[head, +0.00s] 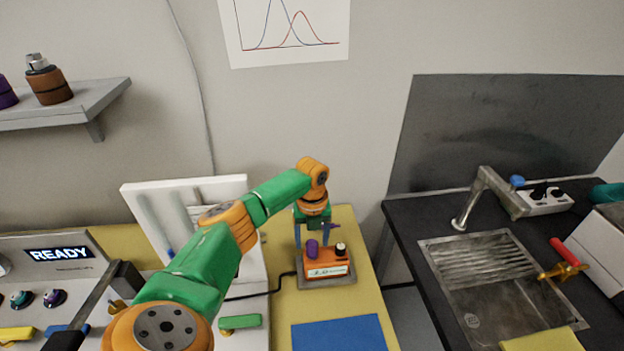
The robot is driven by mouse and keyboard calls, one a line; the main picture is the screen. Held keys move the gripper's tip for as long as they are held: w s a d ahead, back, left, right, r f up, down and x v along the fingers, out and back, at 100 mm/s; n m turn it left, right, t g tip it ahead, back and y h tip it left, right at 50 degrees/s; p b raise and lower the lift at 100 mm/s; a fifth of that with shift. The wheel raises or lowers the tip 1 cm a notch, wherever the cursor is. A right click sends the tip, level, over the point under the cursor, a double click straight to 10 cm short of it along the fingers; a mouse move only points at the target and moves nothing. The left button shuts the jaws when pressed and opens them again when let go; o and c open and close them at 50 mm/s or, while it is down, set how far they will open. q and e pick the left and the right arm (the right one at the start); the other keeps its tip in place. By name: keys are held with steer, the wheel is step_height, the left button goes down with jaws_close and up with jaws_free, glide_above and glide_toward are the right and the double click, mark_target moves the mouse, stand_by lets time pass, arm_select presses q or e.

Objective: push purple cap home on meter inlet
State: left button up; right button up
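The purple cap (312,249) sits upright on the left part of the top of the orange meter (328,271). The inlet under the cap is hidden, and I cannot tell how far down the cap sits. My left gripper (312,240) points down right above the meter. Its dark fingers look spread, one on either side of the cap's upper part; contact with the cap cannot be made out. My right gripper is not in view.
A white-topped dark knob (341,250) stands beside the cap. A white panel (183,200) rises behind my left arm. A blue mat (339,334) lies in front of the meter. The READY console (50,290) is left, a dark sink bench (405,232) right.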

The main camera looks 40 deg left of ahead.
mark_target(312, 242)
arm_select(q)
steer(key=shift+r, duration=0.1)
step_height(312, 242, up, 7)
steer(key=shift+r+b, duration=0.1)
steer(key=shift+b, duration=0.6)
